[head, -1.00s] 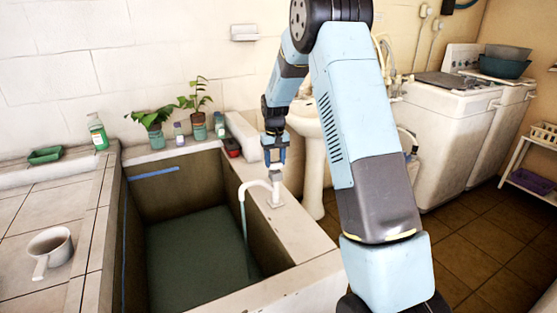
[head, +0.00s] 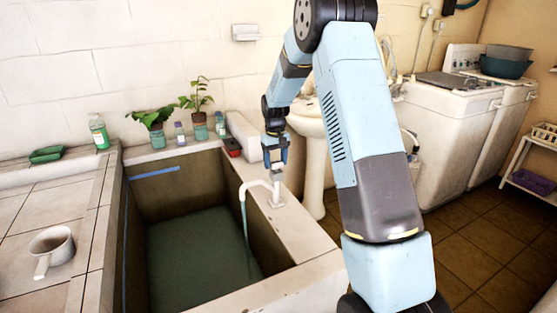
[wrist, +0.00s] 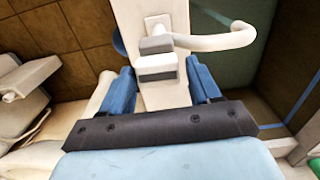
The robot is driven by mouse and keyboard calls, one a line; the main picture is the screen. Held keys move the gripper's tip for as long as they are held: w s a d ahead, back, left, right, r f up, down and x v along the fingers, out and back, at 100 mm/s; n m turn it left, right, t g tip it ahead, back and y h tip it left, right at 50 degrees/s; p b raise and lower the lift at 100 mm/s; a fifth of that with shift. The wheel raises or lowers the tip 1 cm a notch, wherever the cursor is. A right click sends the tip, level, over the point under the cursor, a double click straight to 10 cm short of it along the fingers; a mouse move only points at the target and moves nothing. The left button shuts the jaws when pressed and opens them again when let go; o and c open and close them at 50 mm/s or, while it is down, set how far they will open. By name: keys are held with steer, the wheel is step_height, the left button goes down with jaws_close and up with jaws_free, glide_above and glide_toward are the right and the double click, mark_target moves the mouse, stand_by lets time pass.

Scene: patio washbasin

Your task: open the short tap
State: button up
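The short tap (head: 262,187) is white and stands on the right rim of the basin, its spout curving left over the basin. In the wrist view its spout (wrist: 225,40) runs to the right, and its grey-and-white block-shaped handle (wrist: 157,66) faces me. My gripper (head: 275,168) points down just above the tap. In the wrist view my gripper (wrist: 160,85) is open, with one blue finger on each side of the handle and a visible gap at both sides. A thin pale strand hangs below the spout; I cannot tell whether it is water or a hose.
The deep basin (head: 300,235) holds dark green water. Potted plants (head: 200,125), bottles and a red dish (head: 232,147) stand along its back edge. A white pedestal sink (head: 314,130) is behind my gripper. A white dipper (head: 52,247) sits on the left counter.

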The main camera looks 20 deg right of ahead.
mark_target(275, 162)
steer(key=shift+o, duration=1)
steer(key=shift+r, duration=0.1)
steer(key=shift+r, duration=0.1)
step_height(275, 162, up, 13)
steer(key=shift+r, duration=0.2)
steer(key=shift+w, duration=0.1)
